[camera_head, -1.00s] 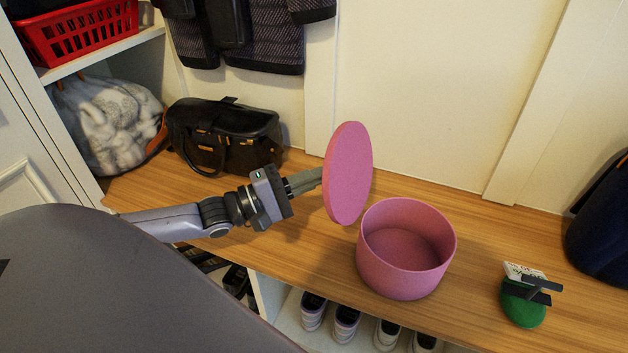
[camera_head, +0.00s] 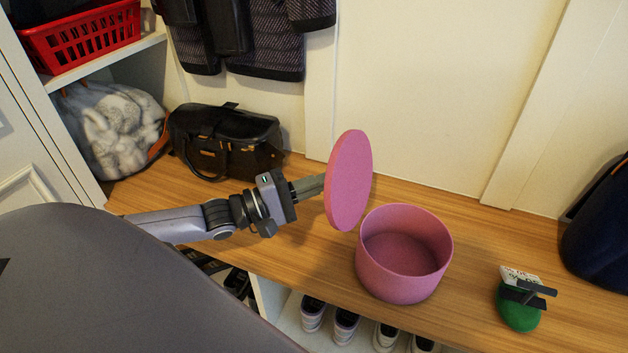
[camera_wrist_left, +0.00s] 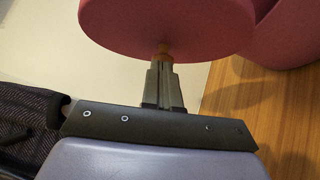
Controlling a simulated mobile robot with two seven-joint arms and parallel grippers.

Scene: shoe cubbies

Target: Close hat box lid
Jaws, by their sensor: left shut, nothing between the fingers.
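The pink round hat box (camera_head: 403,270) stands open on the wooden bench, its inside visible. Its pink disc lid (camera_head: 349,180) stands nearly upright at the box's left rim. My left gripper (camera_head: 322,184) is shut, with its fingertips at the left, outer face of the lid. In the left wrist view the shut fingers (camera_wrist_left: 163,80) point at the lid (camera_wrist_left: 165,22), and a small brownish piece shows at their tips against it. The box (camera_wrist_left: 285,32) shows at the upper right there. My right gripper is not in view.
A green object with a white tag (camera_head: 519,305) sits on the bench right of the box. A black handbag (camera_head: 228,140) stands behind my left arm. Shoes (camera_head: 346,324) are in the cubbies below. The bench (camera_head: 470,240) is clear behind the box.

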